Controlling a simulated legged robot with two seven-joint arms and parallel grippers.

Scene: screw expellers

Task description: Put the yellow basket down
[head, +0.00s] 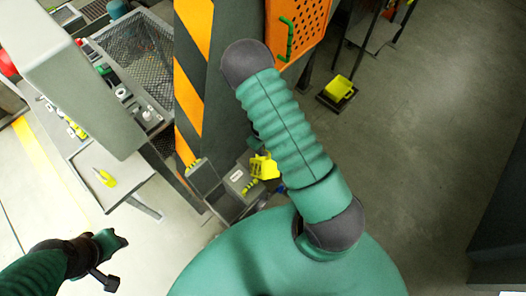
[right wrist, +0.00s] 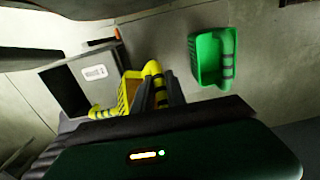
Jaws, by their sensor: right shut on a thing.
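The yellow basket (right wrist: 130,92) is in the right wrist view, with its thick yellow handle banded in dark grey. My right gripper (right wrist: 160,92) is shut on that handle. In the head view the yellow basket (head: 264,167) shows partly behind my right arm, beside a grey box; the gripper on it is mostly hidden there. Whether the basket touches anything below cannot be told. My left gripper (head: 107,280) is low at the left of the head view, away from the basket; its finger opening is unclear.
A grey open box with a white label (right wrist: 80,78) is left of the basket. A green basket (right wrist: 209,58) lies to the right. Another yellow container (head: 340,88) is on a dark base on the floor. A workbench (head: 117,172) stands left; a striped post (head: 190,85) stands behind.

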